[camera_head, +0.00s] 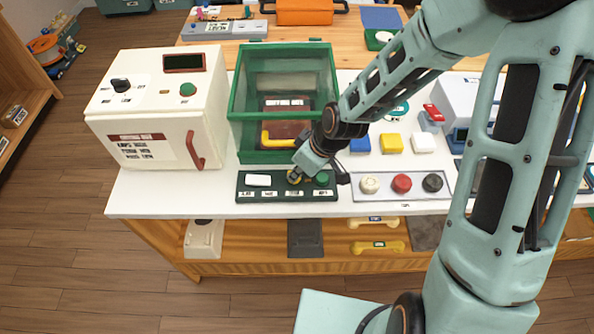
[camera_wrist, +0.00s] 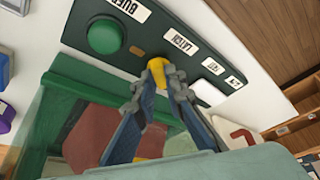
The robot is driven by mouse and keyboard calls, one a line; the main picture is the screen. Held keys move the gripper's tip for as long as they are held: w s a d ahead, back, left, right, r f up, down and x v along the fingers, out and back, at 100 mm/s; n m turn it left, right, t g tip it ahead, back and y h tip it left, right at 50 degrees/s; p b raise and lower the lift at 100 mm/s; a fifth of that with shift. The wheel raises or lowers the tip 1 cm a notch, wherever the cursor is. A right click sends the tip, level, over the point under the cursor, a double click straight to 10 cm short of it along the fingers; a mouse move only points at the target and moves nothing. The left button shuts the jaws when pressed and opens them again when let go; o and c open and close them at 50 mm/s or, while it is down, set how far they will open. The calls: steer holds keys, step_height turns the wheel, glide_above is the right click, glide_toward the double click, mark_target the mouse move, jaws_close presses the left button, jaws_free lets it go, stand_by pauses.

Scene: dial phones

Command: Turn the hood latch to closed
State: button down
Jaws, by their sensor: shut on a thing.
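The hood latch is a small yellow knob (camera_wrist: 157,66) on a dark green control panel (camera_head: 262,194), above a label reading LATCH. In the head view it is mostly covered by my gripper (camera_head: 297,173). My gripper (camera_wrist: 159,78) is shut on the knob, with its two fingertips on either side of it. The green-framed clear hood (camera_head: 238,102) stands right behind the panel, with a yellow handle (camera_head: 268,138) at its front. The knob's exact turn angle is hard to read.
A green button (camera_wrist: 104,36) and a white switch (camera_head: 258,180) flank the knob closely. A cream cabinet (camera_head: 160,152) with a red handle stands left. A tray with round white, red and black knobs (camera_head: 402,183) lies right. Yellow, white and blue blocks (camera_head: 391,144) sit behind it.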

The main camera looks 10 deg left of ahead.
steer(key=shift+f+m+b, duration=0.15)
steer(key=shift+m+b, duration=0.25)
steer(key=shift+b, duration=0.15)
steer(key=shift+s+m+t+b, duration=0.1)
steer(key=shift+m+t+b, duration=0.3)
steer(key=shift+m+b, duration=0.55)
steer(key=m+b, duration=0.1)
steer(key=m+h+b, duration=0.1)
steer(key=b, duration=0.1)
steer(key=m+t+b, duration=0.1)
steer(key=shift+s+a, duration=0.15)
steer(key=shift+a, duration=0.1)
steer(key=shift+r+m+h, duration=0.25)
steer(key=shift+m+h, duration=0.45)
steer(key=shift+m, duration=0.75)
steer(key=shift+m+t+p, duration=0.3)
steer(key=shift+m+p, duration=0.1)
steer(key=shift+p, duration=0.05)
steer(key=shift+f+m+h+p, duration=0.1)
steer(key=shift+m+h+p, duration=0.4)
steer(key=shift+m, duration=0.3)
steer(key=c, duration=2)
jaws_free()
